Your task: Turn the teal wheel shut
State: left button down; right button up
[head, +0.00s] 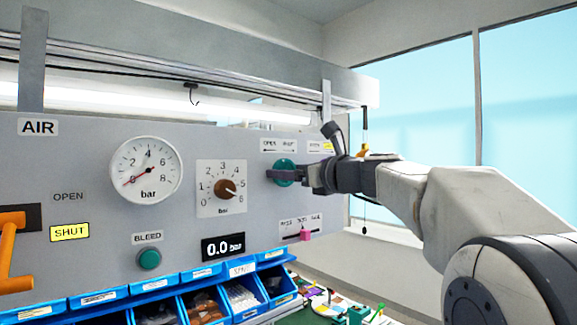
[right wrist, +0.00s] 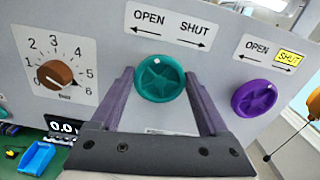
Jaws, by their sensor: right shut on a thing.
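The teal wheel (head: 284,163) is on the right part of the grey panel, under a sign reading OPEN and SHUT. It shows more fully in the right wrist view (right wrist: 160,80), with a small white mark near its top. Its sign (right wrist: 167,28) has neither word lit. My right gripper (head: 274,173) is at the wheel, its two fingers on either side of the rim in the right wrist view (right wrist: 159,75), shut on it. In the head view the fingers hide part of the wheel. My left gripper is not in view.
A purple wheel (right wrist: 254,97) with SHUT lit yellow is close to the right. A brown knob (head: 225,188) and a pressure gauge (head: 146,169) are to the left. A pink slider (head: 305,235) is below. Blue bins (head: 242,268) line the panel's foot.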

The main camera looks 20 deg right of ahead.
jog(key=shift+f+m+p, duration=0.15)
jog(key=shift+m+p, duration=0.65)
jog(key=shift+m, duration=1.1)
jog(key=shift+f, duration=0.1)
jog(key=o, duration=1.2)
jog(key=shift+o, duration=0.2)
jog(key=b+v, duration=0.4)
jog(key=v, duration=0.6)
jog(key=shift+s+b, duration=0.25)
jog(key=shift+b, duration=0.15)
jog(key=shift+d, duration=0.15)
